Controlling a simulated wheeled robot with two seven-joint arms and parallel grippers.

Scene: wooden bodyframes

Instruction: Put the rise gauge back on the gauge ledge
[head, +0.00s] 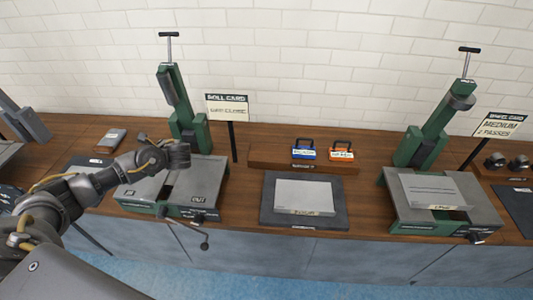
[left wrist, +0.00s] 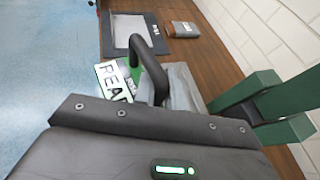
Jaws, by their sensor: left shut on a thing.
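My left gripper (head: 178,155) is over the left green press, in front of its upright post. The finger contact is hidden, and I cannot make out the gauge in the head view. The wooden gauge ledge (head: 265,156) stands to the right, carrying a blue gauge (head: 303,154) and an orange gauge (head: 342,154). Its left end is bare. My right gripper is not in view.
The left press (head: 205,180) has a front crank. A card sign (head: 228,104) on a black post stands between it and the ledge. A dark mat with a grey plate (head: 304,195) lies before the ledge. Another green press (head: 435,205) stands at the right.

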